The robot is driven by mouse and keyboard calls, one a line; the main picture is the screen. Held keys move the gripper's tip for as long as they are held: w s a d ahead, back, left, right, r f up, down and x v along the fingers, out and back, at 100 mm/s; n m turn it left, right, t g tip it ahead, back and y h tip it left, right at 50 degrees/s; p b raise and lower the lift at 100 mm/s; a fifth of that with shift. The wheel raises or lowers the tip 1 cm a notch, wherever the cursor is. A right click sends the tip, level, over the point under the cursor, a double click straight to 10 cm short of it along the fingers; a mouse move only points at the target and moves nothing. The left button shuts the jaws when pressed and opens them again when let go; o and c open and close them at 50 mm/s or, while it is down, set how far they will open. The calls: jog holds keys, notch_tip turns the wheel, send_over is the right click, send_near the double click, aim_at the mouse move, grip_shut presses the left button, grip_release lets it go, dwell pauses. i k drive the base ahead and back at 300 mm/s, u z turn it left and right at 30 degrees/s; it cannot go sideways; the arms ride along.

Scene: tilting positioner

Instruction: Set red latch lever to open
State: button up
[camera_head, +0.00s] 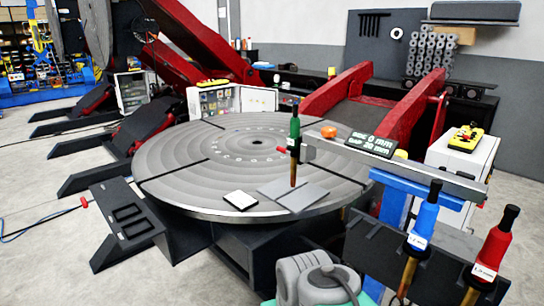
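I cannot tell for sure which part is the red latch lever. A small red piece (309,152) sits beside the green-topped tool (294,135) at the left end of the long grey bar, over the round table (190,165). Another small red piece (84,202) sticks out at the left edge of a dark foot with slots (127,222). Both are too small to read a position such as open or closed.
The grey bar (400,168) runs right from the green-topped tool. A blue-topped tool (424,215) and a red-topped tool (497,240) stand at the right front. A white cabinet with a yellow device (466,138) stands behind. Open floor lies at the left front, with a blue cable (40,222).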

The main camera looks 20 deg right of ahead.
aim_at(280, 148)
jog(key=u, duration=2.75)
jog(key=k, duration=1)
jog(key=z, duration=0.95)
jog(key=i, duration=1)
